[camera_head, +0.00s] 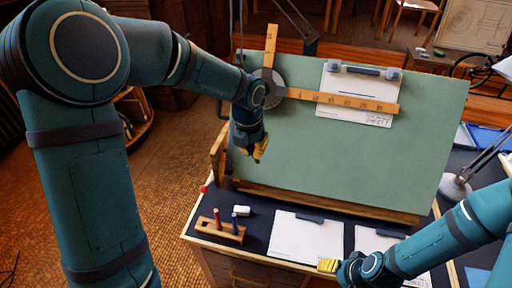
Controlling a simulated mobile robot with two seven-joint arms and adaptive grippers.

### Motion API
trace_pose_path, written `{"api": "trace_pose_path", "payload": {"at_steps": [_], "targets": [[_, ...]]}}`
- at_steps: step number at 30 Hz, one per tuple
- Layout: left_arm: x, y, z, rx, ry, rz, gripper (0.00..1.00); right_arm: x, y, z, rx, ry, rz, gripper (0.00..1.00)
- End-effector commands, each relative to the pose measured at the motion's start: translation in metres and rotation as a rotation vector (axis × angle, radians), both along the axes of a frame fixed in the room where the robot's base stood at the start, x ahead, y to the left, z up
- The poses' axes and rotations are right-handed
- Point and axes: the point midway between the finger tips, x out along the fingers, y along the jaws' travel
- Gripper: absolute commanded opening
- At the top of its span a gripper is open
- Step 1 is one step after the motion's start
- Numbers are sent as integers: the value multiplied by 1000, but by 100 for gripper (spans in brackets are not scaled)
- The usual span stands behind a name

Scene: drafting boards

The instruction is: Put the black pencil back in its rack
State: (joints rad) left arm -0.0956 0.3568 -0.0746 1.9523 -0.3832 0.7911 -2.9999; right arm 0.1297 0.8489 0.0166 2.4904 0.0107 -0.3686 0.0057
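The small wooden rack (220,231) stands at the front left of the dark desk top, with a red pencil (217,214) and a blue pencil (235,222) upright in it. I cannot make out a black pencil anywhere in the view. My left gripper (260,149) hangs in front of the left part of the green drafting board, above and behind the rack. Its yellow fingertips point down, and the gap between them does not show clearly. My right gripper (328,265) is low at the front edge of the desk, by the white sheets.
The tilted green board (400,160) carries a wooden ruler arm (340,100) and a clipped sheet (352,112). A white block (241,210) lies beside the rack. White sheets (305,240) with dark clips cover the desk front. A lamp base (455,187) stands right.

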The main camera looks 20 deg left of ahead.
Motion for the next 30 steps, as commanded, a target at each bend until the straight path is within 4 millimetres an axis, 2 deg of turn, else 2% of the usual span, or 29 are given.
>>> {"api": "trace_pose_path", "payload": {"at_steps": [1,20,30], "targets": [[-1,8,-4,2,18,43,0,0,0,4,0,0,0,61],[-6,29,-21,-2,61,206,0,1,0,11,2,-2,0,61],[-15,49,-37,-10,100,379,0,1,-1,21,2,-5,-2,61]]}}
